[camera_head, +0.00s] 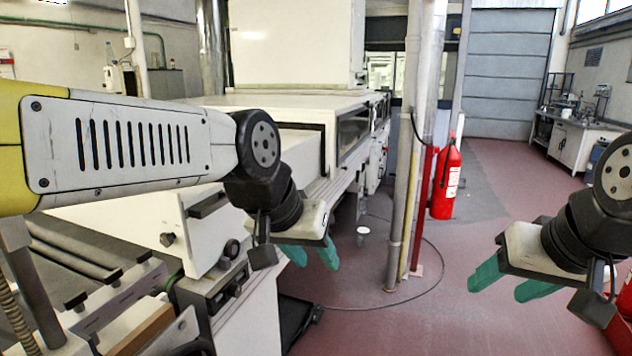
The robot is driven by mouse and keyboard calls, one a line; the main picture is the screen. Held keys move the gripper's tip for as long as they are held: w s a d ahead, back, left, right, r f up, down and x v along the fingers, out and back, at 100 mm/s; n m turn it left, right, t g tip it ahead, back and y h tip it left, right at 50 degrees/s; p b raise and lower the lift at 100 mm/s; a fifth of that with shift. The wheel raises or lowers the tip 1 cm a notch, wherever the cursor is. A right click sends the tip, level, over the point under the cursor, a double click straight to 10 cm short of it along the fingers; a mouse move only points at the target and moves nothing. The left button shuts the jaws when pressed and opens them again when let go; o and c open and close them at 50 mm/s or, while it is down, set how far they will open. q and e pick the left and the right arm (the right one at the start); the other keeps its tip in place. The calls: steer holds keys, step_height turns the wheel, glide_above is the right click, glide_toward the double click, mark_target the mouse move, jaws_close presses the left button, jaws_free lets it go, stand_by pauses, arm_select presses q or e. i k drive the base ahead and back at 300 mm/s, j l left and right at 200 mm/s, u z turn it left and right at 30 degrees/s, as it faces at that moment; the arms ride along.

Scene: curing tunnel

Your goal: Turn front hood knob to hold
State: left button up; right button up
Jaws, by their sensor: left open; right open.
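The white machine (190,233) with its hood stands at the left and runs back into the room. Its near front face carries a small dark knob (167,240) and a round dark knob with a purplish tint (231,249). I cannot tell which of these is the front hood knob, and no marking such as hold is readable. My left gripper (314,258) is open and empty, to the right of both knobs and apart from them in the picture. My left forearm hides part of the machine. My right gripper (503,286) is open and empty over the floor at the right.
A dark control panel (228,288) sits below the knobs. Grey posts (405,150) and a red fire extinguisher (445,182) stand beyond the grippers. A small white cup-like item (363,235) and a cable lie on the red floor. The floor between the grippers is mostly free.

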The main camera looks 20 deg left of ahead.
mark_target(167, 240)
steer(key=u, duration=1.75)
steer(key=i+l+u, duration=0.25)
steer(key=l+u, duration=0.25)
steer(key=i+l+u, duration=0.25)
steer(key=l, duration=0.2)
steer(key=k+j, duration=0.05)
steer(key=k, duration=0.05)
